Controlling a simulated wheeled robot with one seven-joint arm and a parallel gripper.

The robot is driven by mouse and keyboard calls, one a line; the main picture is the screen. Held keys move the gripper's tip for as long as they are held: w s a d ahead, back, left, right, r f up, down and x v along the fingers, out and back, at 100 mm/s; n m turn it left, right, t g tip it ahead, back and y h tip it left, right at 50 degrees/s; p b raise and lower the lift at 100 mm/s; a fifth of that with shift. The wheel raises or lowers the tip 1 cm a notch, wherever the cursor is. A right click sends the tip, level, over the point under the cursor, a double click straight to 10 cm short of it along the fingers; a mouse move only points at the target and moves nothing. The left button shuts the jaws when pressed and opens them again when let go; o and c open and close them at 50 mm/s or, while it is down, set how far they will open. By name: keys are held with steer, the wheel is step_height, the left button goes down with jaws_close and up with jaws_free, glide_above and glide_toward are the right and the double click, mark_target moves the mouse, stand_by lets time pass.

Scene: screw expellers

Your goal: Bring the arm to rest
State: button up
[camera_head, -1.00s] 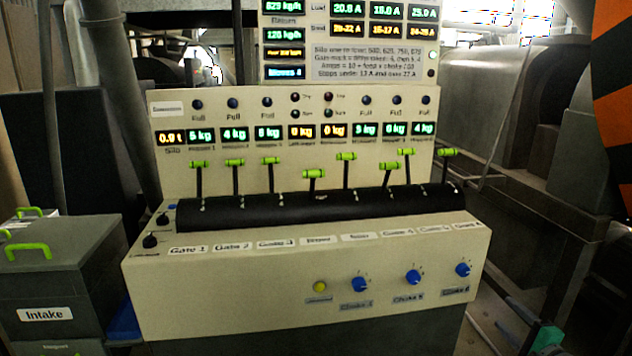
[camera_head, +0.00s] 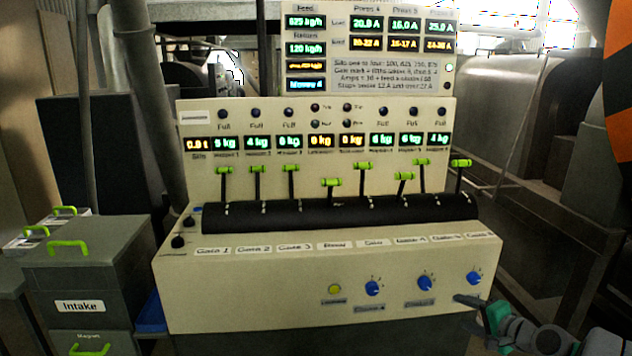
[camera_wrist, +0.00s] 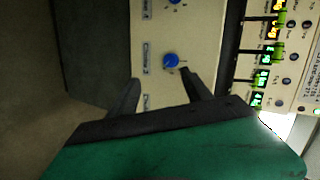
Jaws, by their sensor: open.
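My gripper (camera_head: 470,300) shows at the lower right in the head view, in front of the console's front face and just below the rightmost blue choke knob (camera_head: 474,278). In the wrist view my gripper (camera_wrist: 160,90) has its two dark fingers spread apart with nothing between them. A blue knob (camera_wrist: 170,60) lies beyond the fingertips, and I see no contact with it. The green gripper body fills the lower part of that view. Most of the arm is outside the head view.
The cream console (camera_head: 240,285) has a row of green-handled levers (camera_head: 331,182), more blue knobs (camera_head: 373,288) and a yellow button (camera_head: 334,289). A display board (camera_head: 372,75) stands behind. Grey Intake boxes (camera_head: 85,275) stand at left. Machinery (camera_head: 490,100) is at right.

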steer(key=s+a+r+n+g+p, duration=0.2)
steer(key=s+a+r+n, duration=0.15)
steer(key=a, duration=0.45)
steer(key=s+a+r+n+g+h+p, duration=0.1)
steer(key=s+a+r+n+g+p, duration=0.2)
steer(key=a, duration=0.4)
steer(key=s+a+r+n+g+p, duration=0.15)
steer(key=a+r, duration=0.25)
steer(key=a, duration=0.4)
steer(key=s+a+r+n+g+h+p, duration=0.1)
steer(key=s+a+n+p, duration=0.1)
steer(key=s, duration=0.6)
steer(key=s+a+r+n+g+h+p, duration=0.1)
steer(key=s+a+r+n+g+p, duration=0.1)
steer(key=s, duration=0.6)
steer(key=shift+s+a+r+n+p, duration=0.15)
steer(key=shift+s+a+n+p, duration=0.2)
steer(key=shift+a+n, duration=0.3)
